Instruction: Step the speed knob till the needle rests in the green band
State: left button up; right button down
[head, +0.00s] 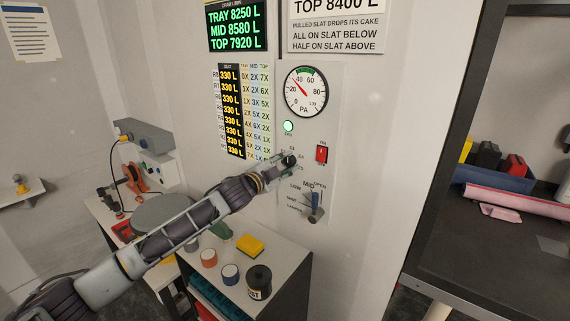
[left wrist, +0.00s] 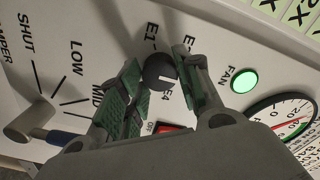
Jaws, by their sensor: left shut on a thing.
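The speed knob is a small dark round knob with a pale mark, on the white wall panel; it shows between my fingers in the left wrist view (left wrist: 158,72). Labels such as E1 and E4 surround it. My left gripper (head: 287,161) is shut on the knob, one finger on each side, and mostly hides it in the head view. The round PA gauge (head: 307,104) is above the knob. Its red needle points up and left, between 20 and 40, left of the green band (head: 305,71). My right gripper is not in view.
A green FAN lamp (head: 288,126) and a red switch (head: 322,153) are close to the knob. A damper lever (head: 314,207) sticks out below. A low bench (head: 285,262) holds a yellow sponge (head: 250,244) and a dark jar (head: 259,282). A dark shelf stands at right.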

pick_arm(q)
jog(key=o, duration=1)
jog(key=shift+o, duration=0.2)
jog(key=v, duration=1.2)
jog(key=shift+f, duration=0.1)
